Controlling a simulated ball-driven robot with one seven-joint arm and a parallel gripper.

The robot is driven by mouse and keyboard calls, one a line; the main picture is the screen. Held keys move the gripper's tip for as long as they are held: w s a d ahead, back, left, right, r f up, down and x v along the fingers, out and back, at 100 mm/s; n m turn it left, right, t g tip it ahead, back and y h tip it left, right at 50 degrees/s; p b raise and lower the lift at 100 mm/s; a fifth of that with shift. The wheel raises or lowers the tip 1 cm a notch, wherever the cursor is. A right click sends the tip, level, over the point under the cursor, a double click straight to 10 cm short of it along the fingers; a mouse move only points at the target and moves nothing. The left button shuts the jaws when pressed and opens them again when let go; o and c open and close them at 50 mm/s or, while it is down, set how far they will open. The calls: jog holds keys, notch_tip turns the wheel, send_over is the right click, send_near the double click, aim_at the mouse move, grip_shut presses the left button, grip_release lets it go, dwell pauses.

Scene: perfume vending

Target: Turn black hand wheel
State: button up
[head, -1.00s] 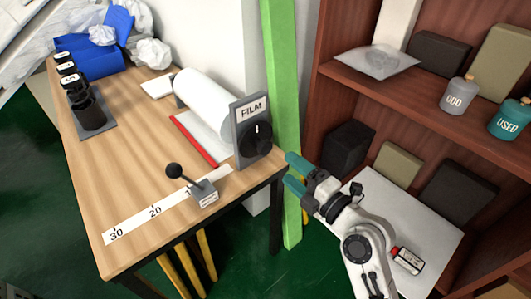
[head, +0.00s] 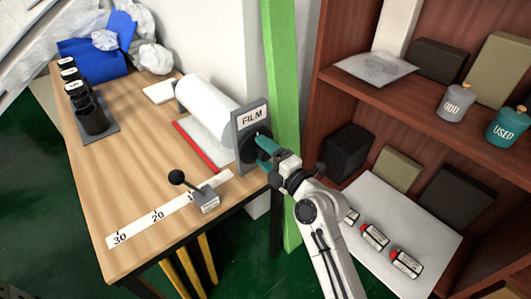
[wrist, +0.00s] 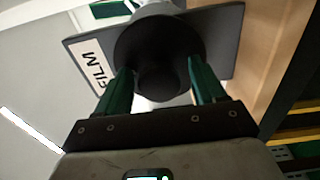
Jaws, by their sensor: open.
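The black hand wheel (head: 246,148) sits on the grey plate labelled FILM (head: 251,118) at the right end of the table, partly hidden in the head view by my gripper (head: 264,147). In the wrist view the round black wheel (wrist: 135,42) is straight ahead, with its knob (wrist: 160,82) facing me. My gripper (wrist: 160,88) is open, with one green finger on each side of the knob. I cannot tell whether either finger touches it.
A white film roll (head: 208,103) lies behind the plate. A black-knobbed lever (head: 207,199) stands near the table's front edge by a scale strip (head: 140,223). A green post (head: 279,60) is close behind my gripper. Shelves (head: 400,95) are at the right.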

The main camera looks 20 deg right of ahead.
jog(key=shift+c, duration=0.4)
jog(key=c, duration=1)
jog(key=shift+o, duration=0.2)
